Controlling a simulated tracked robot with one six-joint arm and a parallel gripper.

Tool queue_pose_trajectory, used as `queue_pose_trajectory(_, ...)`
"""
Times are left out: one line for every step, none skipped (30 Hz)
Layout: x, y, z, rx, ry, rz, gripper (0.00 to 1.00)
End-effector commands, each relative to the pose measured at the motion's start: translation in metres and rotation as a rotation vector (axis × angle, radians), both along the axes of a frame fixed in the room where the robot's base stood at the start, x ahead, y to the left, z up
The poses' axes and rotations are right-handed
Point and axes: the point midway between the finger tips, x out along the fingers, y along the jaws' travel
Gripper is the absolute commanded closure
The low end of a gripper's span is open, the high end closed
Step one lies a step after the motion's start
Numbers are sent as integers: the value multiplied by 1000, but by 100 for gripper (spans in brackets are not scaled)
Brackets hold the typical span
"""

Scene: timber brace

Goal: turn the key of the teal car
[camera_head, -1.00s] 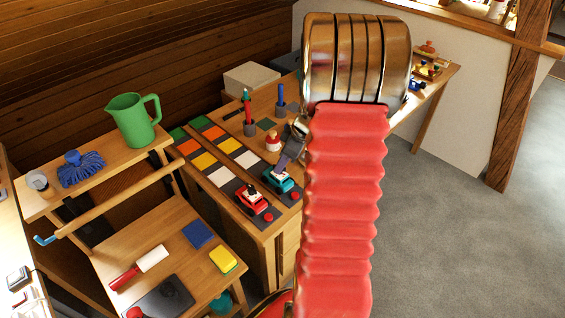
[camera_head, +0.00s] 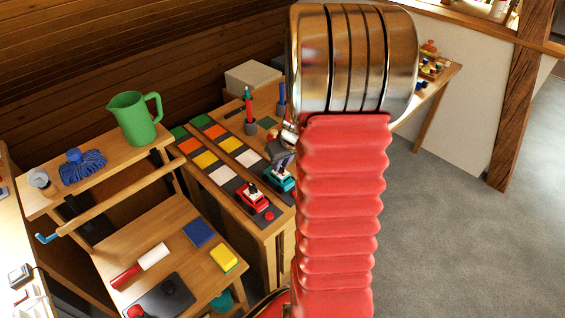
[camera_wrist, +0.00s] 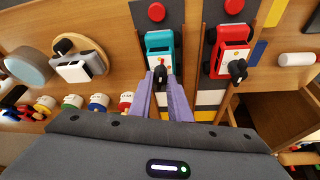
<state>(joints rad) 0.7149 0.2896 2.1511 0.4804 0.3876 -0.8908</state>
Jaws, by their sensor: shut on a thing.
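The teal car (camera_head: 280,178) sits on the right-hand coloured strip of the bench, partly hidden by my arm in the head view. In the wrist view the teal car (camera_wrist: 160,42) has a white top, and its dark key (camera_wrist: 160,74) stands at the near end. My gripper (camera_wrist: 163,82) has its two purple fingers on either side of this key and is shut on it. In the head view my gripper (camera_head: 281,158) comes down just behind the car, and its fingertips are hard to make out.
A red car (camera_head: 253,197) with its own dark key stands beside the teal car, on the left strip. Red buttons lie in front of both cars. A green jug (camera_head: 135,117) stands on the trolley.

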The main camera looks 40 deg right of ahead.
Motion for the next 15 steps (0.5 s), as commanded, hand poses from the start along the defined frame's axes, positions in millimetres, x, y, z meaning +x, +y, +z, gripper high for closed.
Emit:
queue_pose_trajectory(0, 1, 0, -1, 0, -14, 100)
queue_pose_trajectory(0, 1, 0, -1, 0, -23, 100)
queue_pose_trajectory(0, 0, 0, -1, -1, -35, 100)
queue_pose_trajectory(0, 0, 0, -1, -1, -43, 100)
queue_pose_trajectory(0, 0, 0, -1, 0, -49, 100)
queue_pose_trajectory(0, 0, 0, -1, 0, -57, 100)
queue_pose_trajectory(0, 0, 0, 0, 0, -62, 100)
queue_pose_trajectory(0, 0, 0, -1, 0, -66, 100)
queue_pose_trajectory(0, 0, 0, 0, 0, -70, 100)
queue_pose_trajectory(0, 0, 0, 0, 0, -74, 100)
queue_pose_trajectory(0, 0, 0, 0, 0, -76, 100)
queue_pose_trajectory(0, 0, 0, 0, 0, -78, 100)
queue_pose_trajectory(0, 0, 0, -1, 0, -79, 100)
queue_pose_trajectory(0, 0, 0, -1, 0, -79, 100)
queue_pose_trajectory(0, 0, 0, -1, 0, -79, 100)
